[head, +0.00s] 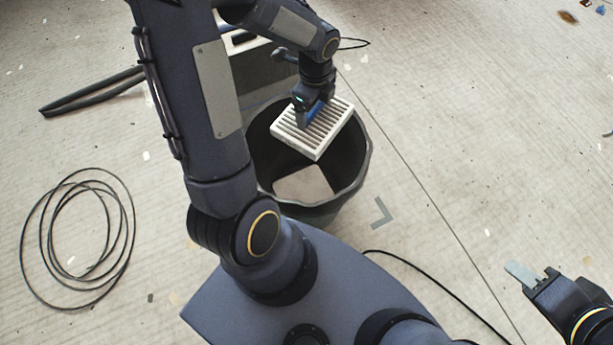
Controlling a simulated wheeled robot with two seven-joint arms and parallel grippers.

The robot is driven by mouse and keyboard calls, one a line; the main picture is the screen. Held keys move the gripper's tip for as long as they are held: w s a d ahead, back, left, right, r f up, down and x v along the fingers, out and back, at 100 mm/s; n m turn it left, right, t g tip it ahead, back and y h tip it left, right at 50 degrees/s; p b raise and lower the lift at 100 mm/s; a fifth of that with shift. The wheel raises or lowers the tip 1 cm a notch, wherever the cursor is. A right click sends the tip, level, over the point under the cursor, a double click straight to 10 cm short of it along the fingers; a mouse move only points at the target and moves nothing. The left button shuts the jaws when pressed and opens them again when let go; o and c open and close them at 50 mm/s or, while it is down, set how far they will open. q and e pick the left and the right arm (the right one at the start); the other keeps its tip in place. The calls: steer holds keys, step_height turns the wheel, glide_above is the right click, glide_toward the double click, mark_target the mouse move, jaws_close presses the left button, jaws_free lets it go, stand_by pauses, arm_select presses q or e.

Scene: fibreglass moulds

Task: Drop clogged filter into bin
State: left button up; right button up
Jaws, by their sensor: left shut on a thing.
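The clogged filter (318,142) is a white, slatted rectangular panel. My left gripper (312,114) is shut on its upper edge. It holds the filter tilted over the mouth of the dark round bin (345,196), and the filter covers part of the opening. A flat beige piece (303,184) shows low inside the bin. My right gripper (540,280) is at the lower right, over the floor and far from the bin. Its fingers are too unclear to tell open from shut.
A coiled black cable (128,236) lies on the floor at the left. Dark tubes (92,92) lie at the upper left by a grey box (258,62) behind the bin. A thin cable (440,287) runs along the lower middle. The floor right of the bin is mostly clear.

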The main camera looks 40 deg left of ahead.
arm_select(q)
steer(key=m, duration=0.1)
steer(key=s+a+m, duration=0.1)
steer(key=m, duration=0.1)
steer(key=s+m, duration=0.1)
steer(key=m, duration=0.1)
steer(key=shift+s+a+f, duration=0.2)
steer(key=shift+a+f, duration=0.05)
steer(key=shift+a, duration=0.05)
steer(key=shift+s+f+m, duration=0.2)
steer(key=shift+m, duration=0.2)
step_height(320, 180, down, 6)
steer(key=b, duration=0.5)
steer(key=shift+b, duration=0.3)
steer(key=shift+r, duration=0.1)
steer(key=o, duration=1.1)
step_height(320, 180, up, 8)
steer(key=p, duration=0.4)
steer(key=shift+f, duration=0.2)
steer(key=shift+r, duration=0.15)
